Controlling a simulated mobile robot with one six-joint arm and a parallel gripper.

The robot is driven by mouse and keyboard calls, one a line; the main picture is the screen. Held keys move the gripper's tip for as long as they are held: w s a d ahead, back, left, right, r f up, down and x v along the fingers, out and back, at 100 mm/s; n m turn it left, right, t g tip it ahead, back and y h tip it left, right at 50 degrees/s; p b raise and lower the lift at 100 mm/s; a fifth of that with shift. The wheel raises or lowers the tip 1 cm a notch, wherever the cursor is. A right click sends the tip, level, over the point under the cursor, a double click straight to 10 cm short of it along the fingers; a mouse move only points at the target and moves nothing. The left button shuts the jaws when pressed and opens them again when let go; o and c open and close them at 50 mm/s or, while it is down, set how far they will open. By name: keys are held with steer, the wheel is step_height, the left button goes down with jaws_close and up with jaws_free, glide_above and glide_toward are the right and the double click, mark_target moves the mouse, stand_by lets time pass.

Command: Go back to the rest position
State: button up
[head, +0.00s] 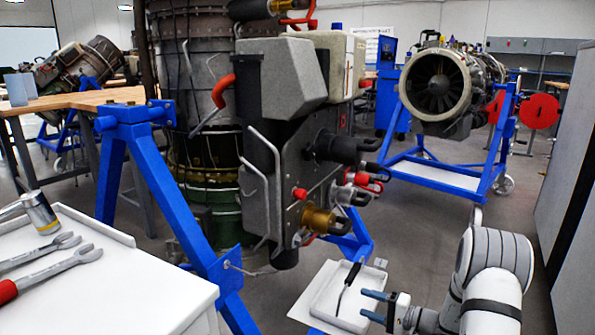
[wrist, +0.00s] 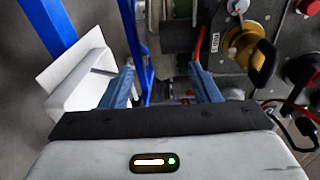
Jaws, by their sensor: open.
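My gripper (head: 374,306) is at the lower right of the head view, its blue fingers apart with nothing between them. In the wrist view the two fingers (wrist: 163,82) also stand apart and empty. The gripper is in front of the turbine engine (head: 290,140), by a white tray (head: 322,305). A tool with a black handle (head: 352,274) lies in the tray. In the wrist view the tray (wrist: 70,90) is left of the fingers, and the engine's fittings, with a gold one (wrist: 240,45), are to the right.
A blue stand (head: 165,190) holds the engine. A white cart top (head: 120,285) with wrenches (head: 50,272) is at the lower left. A second engine (head: 437,85) stands on a blue frame at the back right. Open floor (head: 425,210) lies between. A grey cabinet (head: 575,190) is at the right edge.

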steer(key=s+a+r+n+g+h+p, duration=0.15)
steer(key=s+a+r+g+p, duration=0.3)
steer(key=r, duration=0.55)
steer(key=s+a+r+n+g+h+p, duration=0.1)
steer(key=s+a+r+n+g+p, duration=0.15)
steer(key=s+r+p, duration=0.55)
steer(key=s+a+r+n+g+h+p, duration=0.1)
steer(key=s+a+r+g+h+p, duration=0.2)
steer(key=r, duration=0.8)
steer(key=s+d+r+n+t+h+p, duration=0.1)
steer(key=s+r+h+p, duration=0.3)
steer(key=s+r+p, duration=0.4)
steer(key=s+d+r+n+t+h+p, duration=0.1)
steer(key=s+d+r+h+p, duration=0.3)
steer(key=s+r+p, duration=0.5)
step_height(320, 180, up, 6)
steer(key=shift+f+t+p, duration=0.15)
steer(key=shift+t+p, duration=0.35)
steer(key=shift+p, duration=0.1)
steer(key=shift+h, duration=0.25)
